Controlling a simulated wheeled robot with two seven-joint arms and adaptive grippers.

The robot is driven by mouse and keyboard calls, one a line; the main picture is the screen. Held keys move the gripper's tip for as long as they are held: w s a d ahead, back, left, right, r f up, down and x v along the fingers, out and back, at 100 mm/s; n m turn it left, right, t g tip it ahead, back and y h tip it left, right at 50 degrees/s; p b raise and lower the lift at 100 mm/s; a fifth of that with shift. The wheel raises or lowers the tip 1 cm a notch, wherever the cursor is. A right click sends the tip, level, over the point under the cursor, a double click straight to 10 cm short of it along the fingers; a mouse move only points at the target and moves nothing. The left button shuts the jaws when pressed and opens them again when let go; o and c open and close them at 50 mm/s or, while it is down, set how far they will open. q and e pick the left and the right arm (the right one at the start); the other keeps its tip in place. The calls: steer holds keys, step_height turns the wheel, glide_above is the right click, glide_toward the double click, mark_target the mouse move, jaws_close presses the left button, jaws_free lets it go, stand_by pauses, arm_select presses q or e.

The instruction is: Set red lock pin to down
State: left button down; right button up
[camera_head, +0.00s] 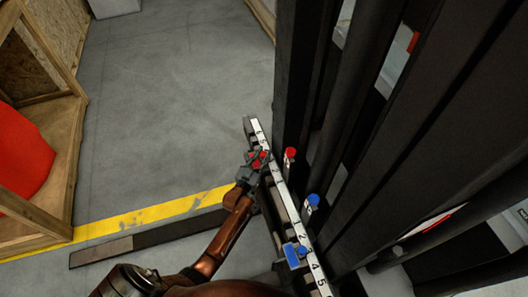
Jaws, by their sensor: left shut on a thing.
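A white numbered rail (284,195) runs from the upper middle down to the bottom of the picture. My left gripper (258,159) is at the far part of this rail, shut on a small red part (264,155). The gripper's fingers hide much of that part, so its pose is unclear. A separate upright piece with a red top (290,153) stands just right of the rail, apart from the gripper. I cannot tell for certain which red piece is the lock pin. My right gripper is not in view.
A blue-topped upright piece (312,201) stands beside the rail, and a blue block (295,254) sits on its near part. Dark bars (400,150) fill the right side. A wooden crate (62,160) with a red object (22,155) is at left. Grey floor between is clear.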

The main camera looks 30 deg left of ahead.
arm_select(q)
steer(key=shift+f, duration=0.3)
steer(key=c, duration=1.9)
jaws_free()
steer(key=shift+f, duration=0.1)
steer(key=shift+o, duration=1.4)
steer(key=shift+r, duration=0.2)
steer(key=s, duration=1.2)
steer(key=shift+d, duration=0.35)
steer(key=shift+f, duration=0.1)
